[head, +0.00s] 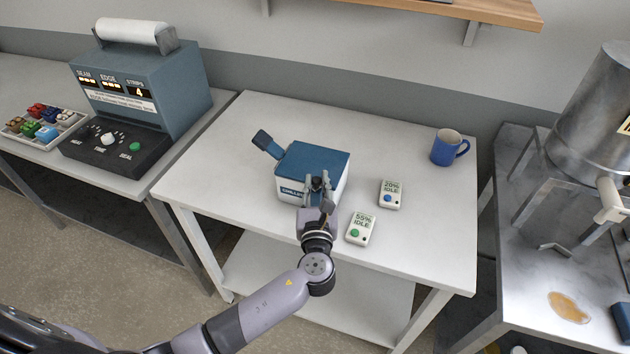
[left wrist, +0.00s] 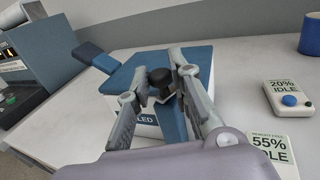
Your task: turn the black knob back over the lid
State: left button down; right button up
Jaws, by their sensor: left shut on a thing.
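A white box (head: 337,190) with a blue lid (head: 315,160) and a label on its front stands on the white table. My left gripper (head: 317,184) is at the front of the box, its fingers pointing toward the lid's front edge. In the left wrist view the black knob (left wrist: 160,77) sits between the two fingers, and the gripper is shut on it. A blue piece (left wrist: 171,115) shows just below the knob. The blue lid (left wrist: 138,66) lies flat behind the knob. In the head view my gripper largely hides the knob. My right gripper is not in view.
A blue paddle-like part (head: 266,144) sticks out at the box's left. Two small devices, reading 20% (head: 392,194) and 55% (head: 361,229), lie to the right. A blue mug (head: 447,148) stands at the back right. The table's left side is clear.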

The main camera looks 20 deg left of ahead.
pick_arm(q)
jog(key=n+y, duration=0.1)
jog(key=n+g+y, duration=0.1)
jog(key=y, duration=0.1)
jog(key=n+g+y+b, duration=0.1)
jog(key=shift+w+d+f, duration=0.1)
jog(key=shift+d, duration=0.15)
jog(key=shift+n+g+y+b, duration=0.4)
jog(key=shift+n+g+y, duration=0.5)
jog(key=shift+y, duration=0.6)
jog(key=c, duration=1.5)
grip_release()
jog(key=shift+w, duration=0.1)
jog(key=shift+o, duration=0.2)
notch_tip(320, 180, up, 10)
